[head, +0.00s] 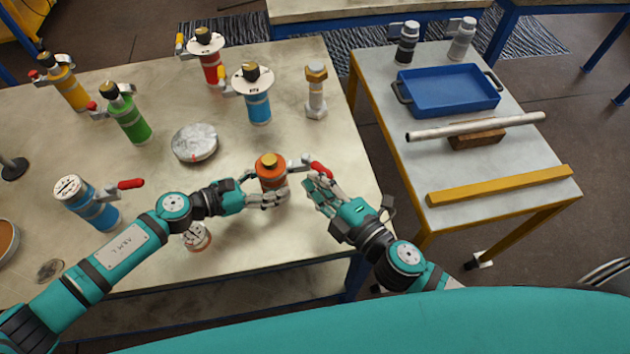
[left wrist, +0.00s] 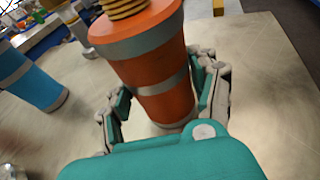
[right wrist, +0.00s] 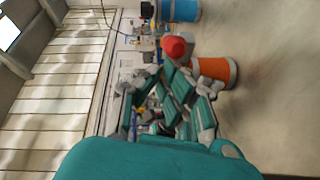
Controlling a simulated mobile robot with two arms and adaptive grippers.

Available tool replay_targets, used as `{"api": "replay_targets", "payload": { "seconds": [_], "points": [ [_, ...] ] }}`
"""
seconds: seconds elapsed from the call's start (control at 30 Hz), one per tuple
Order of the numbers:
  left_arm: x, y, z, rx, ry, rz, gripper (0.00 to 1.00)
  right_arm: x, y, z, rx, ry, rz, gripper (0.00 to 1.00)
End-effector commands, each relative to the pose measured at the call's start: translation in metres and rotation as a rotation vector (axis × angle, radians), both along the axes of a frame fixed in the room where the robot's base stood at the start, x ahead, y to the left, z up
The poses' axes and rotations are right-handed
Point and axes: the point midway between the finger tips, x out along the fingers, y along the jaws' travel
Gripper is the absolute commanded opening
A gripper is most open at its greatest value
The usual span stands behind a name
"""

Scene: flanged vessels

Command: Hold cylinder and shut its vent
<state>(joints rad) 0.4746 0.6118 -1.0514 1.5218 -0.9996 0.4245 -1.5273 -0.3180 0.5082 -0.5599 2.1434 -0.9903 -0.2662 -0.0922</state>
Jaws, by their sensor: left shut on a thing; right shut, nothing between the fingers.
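The orange cylinder (head: 271,172) stands upright near the front right of the large table, with a grey band and a brass-coloured top. Its vent has a red lever (head: 321,169) on the right side. My left gripper (head: 267,199) is shut around the cylinder's body; the left wrist view shows fingers on both sides of the orange body (left wrist: 165,102). My right gripper (head: 316,188) is shut and empty, just in front of the red lever. In the right wrist view the lever's red end (right wrist: 174,47) shows beyond the fingers; whether they touch is unclear.
A blue cylinder (head: 258,108) and a grey disc (head: 195,143) stand behind. Red, green and yellow cylinders are farther left. Another blue cylinder (head: 98,213) stands near my left arm. The side table at right holds a blue tray (head: 450,105), a pipe and a yellow bar.

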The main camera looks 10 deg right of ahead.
Motion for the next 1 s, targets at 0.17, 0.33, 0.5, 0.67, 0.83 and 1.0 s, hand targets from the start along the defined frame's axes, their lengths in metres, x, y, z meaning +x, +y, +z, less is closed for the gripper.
{"api": "replay_targets", "payload": {
  "seconds": [0.17, 0.33, 0.5, 0.67, 0.83, 1.0],
  "points": [
    [0.0, 0.0, 0.0, 0.0, 0.001, 0.0, 0.35, 0.001, -0.003, 0.0, -0.002, -0.001, 0.032, 0.0],
    [0.0, 0.0, 0.0, 0.0, 0.001, 0.0, 0.35, 0.002, -0.006, 0.0, -0.003, -0.002, 0.065, 0.0],
    [0.0, 0.0, 0.0, 0.0, 0.001, 0.0, 0.35, 0.003, -0.01, 0.0, -0.004, -0.002, 0.12, 0.0],
    [0.0, 0.0, 0.0, 0.0, 0.001, 0.0, 0.35, 0.006, -0.018, 0.0, -0.006, -0.002, 0.213, 0.0],
    [0.0, 0.0, 0.0, 0.0, 0.001, -0.001, 0.35, 0.011, -0.029, 0.0, -0.007, -0.002, 0.359, 0.0],
    [0.0, 0.0, 0.0, 0.0, 0.0, -0.001, 0.35, 0.018, -0.038, 0.001, -0.004, -0.003, 0.512, 0.0]
  ]
}}
